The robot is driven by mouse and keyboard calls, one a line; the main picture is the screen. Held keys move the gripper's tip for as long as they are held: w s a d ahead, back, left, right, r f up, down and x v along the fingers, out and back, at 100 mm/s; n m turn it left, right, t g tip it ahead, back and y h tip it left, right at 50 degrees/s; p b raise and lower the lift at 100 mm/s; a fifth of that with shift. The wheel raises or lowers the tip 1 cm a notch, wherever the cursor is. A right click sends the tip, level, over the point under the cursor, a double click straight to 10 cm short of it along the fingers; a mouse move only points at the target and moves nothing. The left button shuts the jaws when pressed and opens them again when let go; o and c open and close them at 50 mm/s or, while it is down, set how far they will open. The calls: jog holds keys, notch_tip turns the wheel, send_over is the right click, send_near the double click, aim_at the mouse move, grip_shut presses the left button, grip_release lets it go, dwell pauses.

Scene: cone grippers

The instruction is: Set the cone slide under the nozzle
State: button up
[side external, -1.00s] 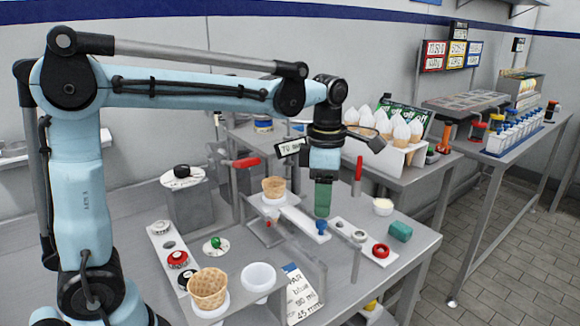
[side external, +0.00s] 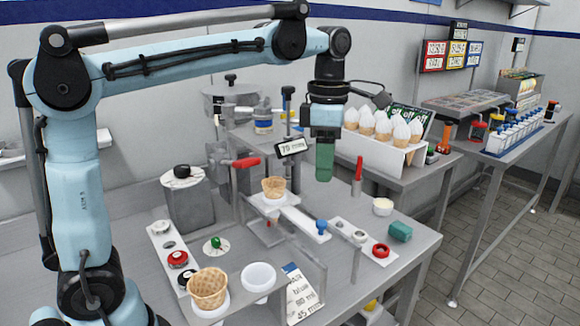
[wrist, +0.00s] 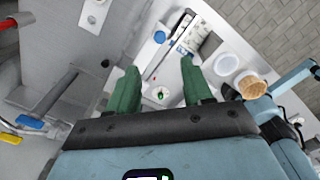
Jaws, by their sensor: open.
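The cone slide, a white bar (side external: 300,219) with a blue knob (side external: 321,226) at its right end, lies on the steel bench in the side view. A waffle cone (side external: 274,187) stands upright in its holder near the left end of the bar. A steel dispenser with a red handle (side external: 245,162) stands behind and left of the cone. I cannot make out its nozzle clearly.
Several finished cones (side external: 384,124) stand behind.

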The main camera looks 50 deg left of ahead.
aim_at(322, 222)
jog(key=s+d+f+m+t+y, duration=0.2)
jog(key=s+d+m+t+y, duration=0.15)
jog(key=m, duration=1.45)
jog(key=x, duration=1)
jog(key=shift+f, duration=0.45)
grip_shut()
